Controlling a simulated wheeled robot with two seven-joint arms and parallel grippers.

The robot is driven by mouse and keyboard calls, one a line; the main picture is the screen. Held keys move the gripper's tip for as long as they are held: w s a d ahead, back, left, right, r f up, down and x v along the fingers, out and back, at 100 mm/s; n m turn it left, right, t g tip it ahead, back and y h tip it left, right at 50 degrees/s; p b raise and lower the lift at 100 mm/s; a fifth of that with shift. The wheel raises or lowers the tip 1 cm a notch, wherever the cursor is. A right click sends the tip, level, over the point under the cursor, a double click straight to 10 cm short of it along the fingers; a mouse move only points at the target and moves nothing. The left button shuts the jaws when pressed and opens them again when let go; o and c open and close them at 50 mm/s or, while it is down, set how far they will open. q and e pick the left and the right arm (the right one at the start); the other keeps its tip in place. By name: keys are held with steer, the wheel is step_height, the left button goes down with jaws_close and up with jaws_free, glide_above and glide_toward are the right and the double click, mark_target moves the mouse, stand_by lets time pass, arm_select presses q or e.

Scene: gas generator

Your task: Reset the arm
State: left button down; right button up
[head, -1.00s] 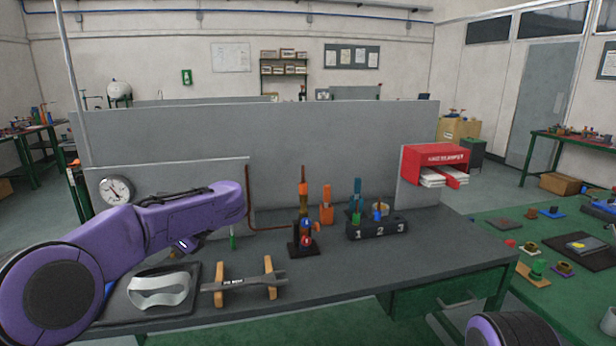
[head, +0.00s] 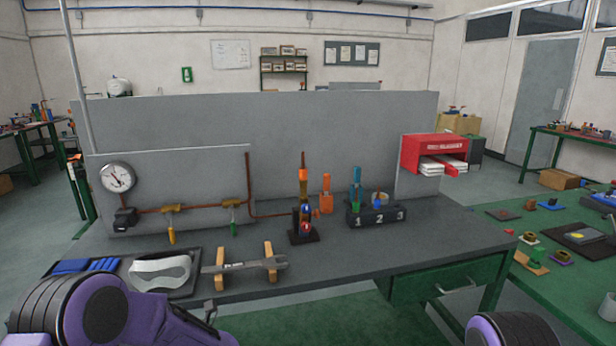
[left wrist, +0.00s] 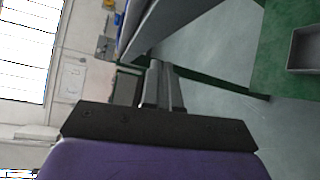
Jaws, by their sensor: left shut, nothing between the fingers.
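My left arm (head: 125,315) is low at the front left of the head view, in front of the bench edge. In the left wrist view the fingers of my left gripper (left wrist: 161,66) are together with nothing between them, clear of any object. In the head view only a small dark part of that gripper shows near the bench's front edge. Part of my right arm (head: 510,330) shows at the bottom right edge; its gripper is outside the frame.
The grey bench (head: 340,272) holds white goggles (head: 160,272), a wrench (head: 245,265) on wooden rests, a burner-like stand (head: 304,225) and a numbered block (head: 378,222). A gauge (head: 117,177) and copper pipe with valves stand behind. A red box (head: 432,150) is at right.

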arm_select(q)
steer(key=s+d+f+m+t+h+b, duration=0.1)
steer(key=s+f+m+h, duration=0.2)
steer(key=s+f+m, duration=0.6)
steer(key=s+d+f+m+t+h+b, duration=0.1)
steer(key=s+f+m+h, duration=0.35)
steer(key=f+m, duration=0.4)
steer(key=s+d+f+m+g+h, duration=0.1)
steer(key=s+f+m, duration=0.2)
steer(key=s, duration=0.4)
steer(key=s+d+f+m+g+h+b, duration=0.1)
steer(key=s+f+m+g, duration=0.1)
steer(key=s, duration=0.6)
steer(key=s+d+f+m+g+h+b, duration=0.1)
steer(key=s+f+m+g+h, duration=0.1)
steer(key=s, duration=0.6)
steer(key=shift+d+f+m, duration=0.25)
steer(key=shift+f+m, duration=0.6)
steer(key=shift+m, duration=0.4)
